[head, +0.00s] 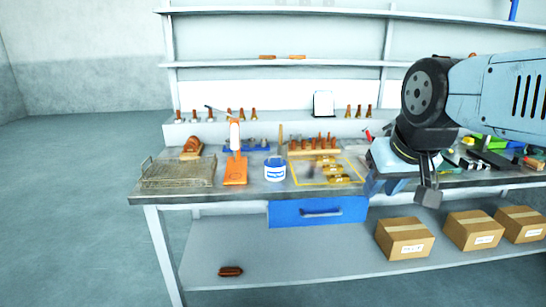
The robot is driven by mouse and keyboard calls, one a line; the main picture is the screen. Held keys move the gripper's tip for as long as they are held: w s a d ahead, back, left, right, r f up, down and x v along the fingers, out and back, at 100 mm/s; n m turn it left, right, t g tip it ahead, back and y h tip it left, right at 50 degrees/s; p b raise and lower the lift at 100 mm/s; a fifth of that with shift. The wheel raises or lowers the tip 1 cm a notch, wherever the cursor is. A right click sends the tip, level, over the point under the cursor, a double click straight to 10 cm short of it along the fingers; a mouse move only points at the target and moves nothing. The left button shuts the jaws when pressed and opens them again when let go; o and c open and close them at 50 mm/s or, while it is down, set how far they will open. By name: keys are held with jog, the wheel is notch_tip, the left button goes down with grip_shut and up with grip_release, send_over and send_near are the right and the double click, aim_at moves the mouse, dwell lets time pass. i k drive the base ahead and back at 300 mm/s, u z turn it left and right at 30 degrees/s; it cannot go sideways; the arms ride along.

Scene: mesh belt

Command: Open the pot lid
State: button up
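A small round pot (274,170) with white and blue bands stands upright on the workbench, left of the middle of the head view. Its top looks covered, but the lid's edge is too small to make out. My gripper (383,188) hangs down from the arm at the right, over the bench's front edge. It is well to the right of the pot and apart from it. Its fingers are small and partly merged with the wrist parts, so their opening is unclear. I see nothing held in it.
An orange stand tool (235,170) is close left of the pot, and a wire mesh tray (178,173) is farther left. A yellow-outlined area (298,181) with brass pieces lies right of the pot. A wooden rack (314,151) is behind. A blue drawer (317,211) hangs below.

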aim_at(274, 162)
jog(key=k, duration=1.1)
jog(key=u, duration=0.55)
jog(key=i, duration=1.95)
jog(key=z, duration=0.55)
